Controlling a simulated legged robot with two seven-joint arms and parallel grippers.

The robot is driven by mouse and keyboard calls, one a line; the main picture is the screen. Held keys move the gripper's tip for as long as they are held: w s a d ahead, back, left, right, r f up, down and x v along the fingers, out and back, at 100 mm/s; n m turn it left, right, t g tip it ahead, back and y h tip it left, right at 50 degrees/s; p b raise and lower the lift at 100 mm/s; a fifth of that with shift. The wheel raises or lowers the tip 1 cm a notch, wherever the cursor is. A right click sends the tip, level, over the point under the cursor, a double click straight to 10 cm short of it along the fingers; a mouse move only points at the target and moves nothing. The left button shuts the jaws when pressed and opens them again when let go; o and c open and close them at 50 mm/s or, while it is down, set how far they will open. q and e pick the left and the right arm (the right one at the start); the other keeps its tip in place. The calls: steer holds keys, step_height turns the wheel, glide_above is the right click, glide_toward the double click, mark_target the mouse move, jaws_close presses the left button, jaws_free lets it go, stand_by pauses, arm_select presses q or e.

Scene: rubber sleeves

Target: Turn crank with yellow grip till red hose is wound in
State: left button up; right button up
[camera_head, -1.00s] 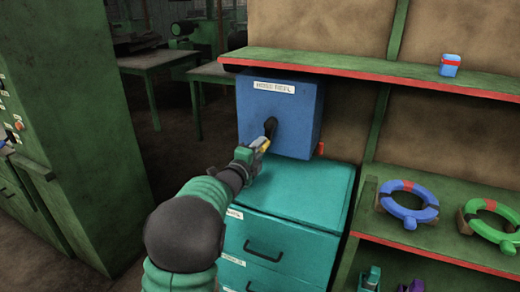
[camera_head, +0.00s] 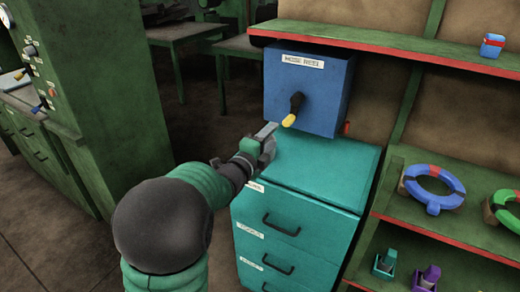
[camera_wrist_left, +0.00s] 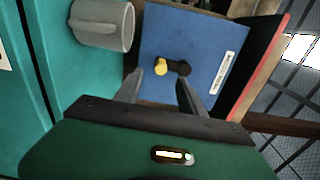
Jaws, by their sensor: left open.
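The blue hose reel box (camera_head: 330,84) hangs under the shelf above the teal cabinet. Its black crank (camera_head: 296,102) points down and ends in a yellow grip (camera_head: 289,120). A short red piece, perhaps the hose end (camera_head: 347,127), shows at the box's right side. My left gripper (camera_head: 270,130) is open and empty, a little below and left of the yellow grip, not touching it. In the left wrist view, the yellow grip (camera_wrist_left: 160,66) and black crank lie ahead of the parted fingers (camera_wrist_left: 158,88). My right gripper is not in view.
The teal drawer cabinet (camera_head: 310,170) stands below the box. A red-edged green shelf (camera_head: 390,52) runs just above it. Ring-shaped items (camera_head: 433,188) sit on the right shelf. A grey cylinder (camera_wrist_left: 102,24) shows in the left wrist view.

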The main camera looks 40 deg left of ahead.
arm_select(q)
steer(key=v, duration=0.7)
steer(key=shift+s, duration=0.2)
steer(key=shift+d, duration=0.1)
stand_by(0.6)
